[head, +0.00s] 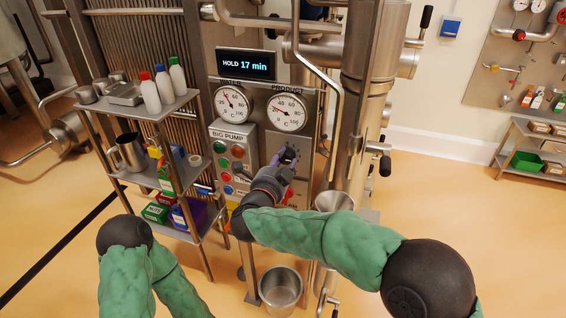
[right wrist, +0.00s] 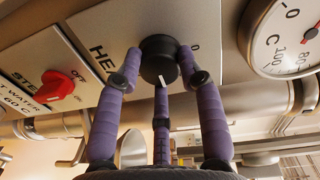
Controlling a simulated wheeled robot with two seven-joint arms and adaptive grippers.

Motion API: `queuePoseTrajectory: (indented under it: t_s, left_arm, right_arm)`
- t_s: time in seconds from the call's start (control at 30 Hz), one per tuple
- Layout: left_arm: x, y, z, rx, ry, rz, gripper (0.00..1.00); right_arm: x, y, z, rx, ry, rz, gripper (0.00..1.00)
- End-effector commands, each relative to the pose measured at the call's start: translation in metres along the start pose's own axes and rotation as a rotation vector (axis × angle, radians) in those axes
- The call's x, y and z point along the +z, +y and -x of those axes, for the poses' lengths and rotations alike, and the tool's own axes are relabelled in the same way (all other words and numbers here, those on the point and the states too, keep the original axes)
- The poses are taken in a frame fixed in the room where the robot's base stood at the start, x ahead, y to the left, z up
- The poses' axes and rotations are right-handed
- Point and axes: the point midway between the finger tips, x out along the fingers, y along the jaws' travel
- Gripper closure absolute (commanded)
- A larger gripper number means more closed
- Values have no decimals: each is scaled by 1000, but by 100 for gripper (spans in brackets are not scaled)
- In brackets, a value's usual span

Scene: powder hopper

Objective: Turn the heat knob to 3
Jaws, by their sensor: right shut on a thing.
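The heat knob (right wrist: 159,46) is a round black knob with a white pointer mark, on a grey panel beside lettering that starts "HEA". In the right wrist view my right gripper (right wrist: 161,70) has its purple fingers closed around this knob. The pointer mark faces the lower side of that picture, toward the middle finger. The scale numbers are mostly hidden; a 0 shows to the right of the knob. In the head view my right gripper (head: 283,168) is at the panel below the product gauge. My left gripper is not in view; only my left arm shows.
A red steam knob (right wrist: 57,85) is beside the heat knob. The big pump button box (head: 232,152) is left of my right gripper. Above are two dial gauges (head: 286,113) and a display (head: 246,64) reading "HOLD 17 min". A shelf rack (head: 150,108) with bottles stands left.

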Motion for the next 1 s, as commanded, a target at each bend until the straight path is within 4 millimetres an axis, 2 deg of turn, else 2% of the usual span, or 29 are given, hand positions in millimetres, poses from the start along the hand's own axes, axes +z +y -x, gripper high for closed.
queuePoseTrajectory:
  t_s: [0.07, 0.1, 0.17, 0.2, 0.5, 0.63, 0.77, 1.0]
  left_arm:
    - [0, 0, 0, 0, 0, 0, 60]
    - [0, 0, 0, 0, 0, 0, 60]
    - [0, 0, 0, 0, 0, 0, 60]
    - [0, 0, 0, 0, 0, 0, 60]
    - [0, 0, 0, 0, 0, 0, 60]
    - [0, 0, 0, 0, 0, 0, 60]
    - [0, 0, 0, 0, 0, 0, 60]
    - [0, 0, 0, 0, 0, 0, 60]
  right_arm:
    - [0, 1, 0, 2, 0, 1, 94]
    - [0, 1, 0, 2, 0, 2, 59]
    - [0, 1, 0, 2, 0, 2, 42]
    - [0, 1, 0, 2, 0, 2, 38]
    - [0, 0, 0, 0, 0, 1, 38]
    - [0, 0, 8, -1, -1, 2, 38]
    - [1, 0, 26, -1, -3, 1, 38]
    - [1, 0, 75, -1, -4, 1, 38]
